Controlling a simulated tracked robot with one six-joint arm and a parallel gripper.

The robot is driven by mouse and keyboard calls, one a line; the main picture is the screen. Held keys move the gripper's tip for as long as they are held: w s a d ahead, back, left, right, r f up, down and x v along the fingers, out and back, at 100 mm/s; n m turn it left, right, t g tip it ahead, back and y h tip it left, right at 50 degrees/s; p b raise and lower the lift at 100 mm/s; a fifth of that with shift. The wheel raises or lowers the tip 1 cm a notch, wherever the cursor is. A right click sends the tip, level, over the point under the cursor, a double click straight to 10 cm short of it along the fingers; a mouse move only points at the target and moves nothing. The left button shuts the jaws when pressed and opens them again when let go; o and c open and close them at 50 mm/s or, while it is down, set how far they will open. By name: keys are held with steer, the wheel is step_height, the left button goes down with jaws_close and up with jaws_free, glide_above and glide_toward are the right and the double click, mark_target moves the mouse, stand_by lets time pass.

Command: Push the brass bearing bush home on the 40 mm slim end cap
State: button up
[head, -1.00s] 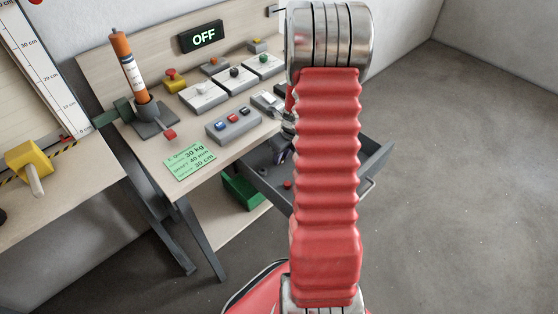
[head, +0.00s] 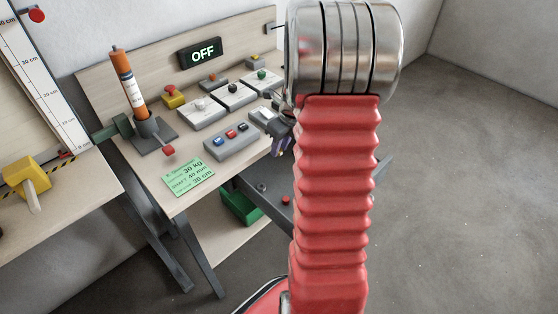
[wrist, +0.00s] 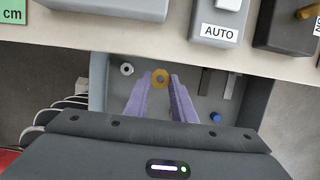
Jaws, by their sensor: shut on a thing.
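The brass bearing bush (wrist: 161,79) shows as a small golden ring with a dark hole between the purple fingertips of my gripper (wrist: 160,84) in the wrist view. The fingers are shut on it, above the open drawer. In the head view my gripper (head: 282,142) is partly visible just left of my red arm, near the bench's front edge; the bush cannot be made out there. I cannot pick out the 40 mm slim end cap for certain in either view. An orange-and-white tube (head: 128,82) stands tilted in a dark holder (head: 147,131) on the bench.
The grey drawer (wrist: 262,100) holds a pale ring (wrist: 126,69), a blue piece (wrist: 215,118) and dark bars. The bench carries a button box (head: 231,142), switch boxes, a green card (head: 188,177) and an OFF display (head: 202,53). A green bin (head: 240,205) sits below.

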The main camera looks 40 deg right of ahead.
step_height(320, 180, up, 6)
steer(key=shift+f, duration=0.1)
stand_by(0.7)
